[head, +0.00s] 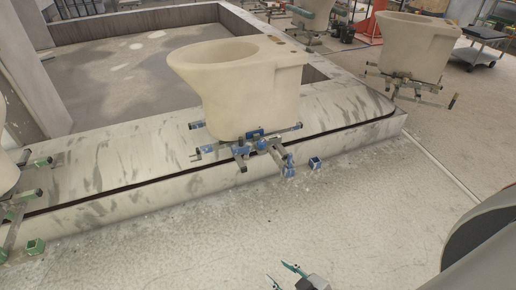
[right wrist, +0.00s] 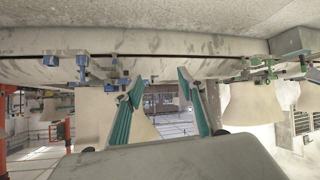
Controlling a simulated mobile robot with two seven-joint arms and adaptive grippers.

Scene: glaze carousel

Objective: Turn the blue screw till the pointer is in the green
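A cream toilet bowl (head: 235,85) stands on a metal stand with blue fittings (head: 256,140) on the carousel edge. A blue knob-like part (head: 289,167) at the stand's near end may be the blue screw. A small blue block (head: 315,163) shows just right of it. I cannot make out a pointer or a green zone. My right gripper (head: 281,273) is low at the bottom of the head view, in front of the stand and apart from it. In the right wrist view its two teal fingers (right wrist: 154,74) are spread with nothing between them. My left gripper is not in view.
The concrete carousel ledge (head: 120,190) runs across the head view. A stand with green fittings (head: 35,246) is at the left. Another bowl (head: 415,45) stands at the back right, with a cart (head: 478,52) beyond. The floor (head: 190,260) before the ledge is clear.

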